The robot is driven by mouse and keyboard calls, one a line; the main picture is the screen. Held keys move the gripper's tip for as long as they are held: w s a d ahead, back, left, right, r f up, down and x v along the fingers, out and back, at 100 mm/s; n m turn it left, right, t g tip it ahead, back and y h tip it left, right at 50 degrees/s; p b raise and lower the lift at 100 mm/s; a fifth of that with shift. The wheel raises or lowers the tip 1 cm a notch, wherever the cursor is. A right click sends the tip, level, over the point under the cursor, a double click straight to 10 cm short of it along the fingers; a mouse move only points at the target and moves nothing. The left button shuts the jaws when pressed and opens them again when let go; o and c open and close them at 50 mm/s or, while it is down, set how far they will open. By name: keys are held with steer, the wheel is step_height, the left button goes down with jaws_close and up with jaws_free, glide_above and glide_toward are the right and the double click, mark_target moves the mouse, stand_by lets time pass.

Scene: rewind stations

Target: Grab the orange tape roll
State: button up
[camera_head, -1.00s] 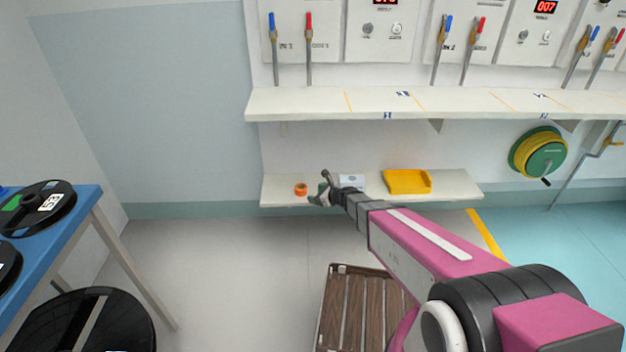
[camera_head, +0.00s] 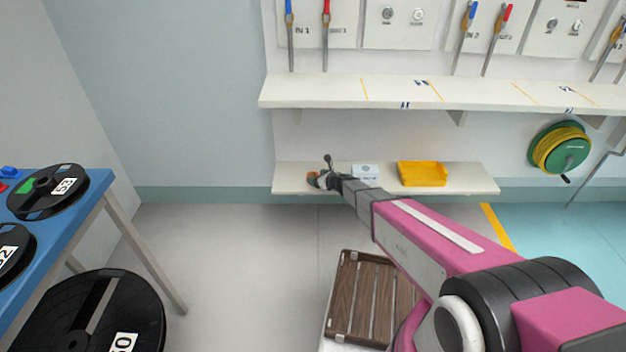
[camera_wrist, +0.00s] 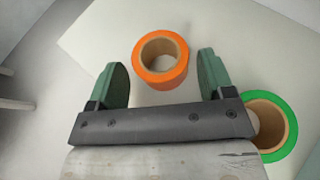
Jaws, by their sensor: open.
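The orange tape roll (camera_wrist: 160,60) lies flat on the low white shelf, its brown core hole showing in the wrist view. My gripper (camera_wrist: 163,77) is open, its two green fingers to the left and right of the roll, which sits between and slightly beyond the fingertips with a gap on each side. I cannot tell whether the fingers are at the roll's height. In the head view the roll (camera_head: 312,176) is a small orange patch partly hidden by my gripper (camera_head: 320,178).
A green tape roll (camera_wrist: 268,125) lies close to the right of my gripper, partly hidden by it. The low shelf (camera_head: 465,180) also holds a white box (camera_head: 365,171) and a yellow tray (camera_head: 422,174). A longer shelf (camera_head: 400,92) runs above it.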

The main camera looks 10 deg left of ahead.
steer(key=x, duration=0.2)
steer(key=shift+w+a+f, duration=0.15)
steer(key=shift+w+a, duration=0.05)
steer(key=shift+a, duration=0.15)
steer(key=c, duration=0.7)
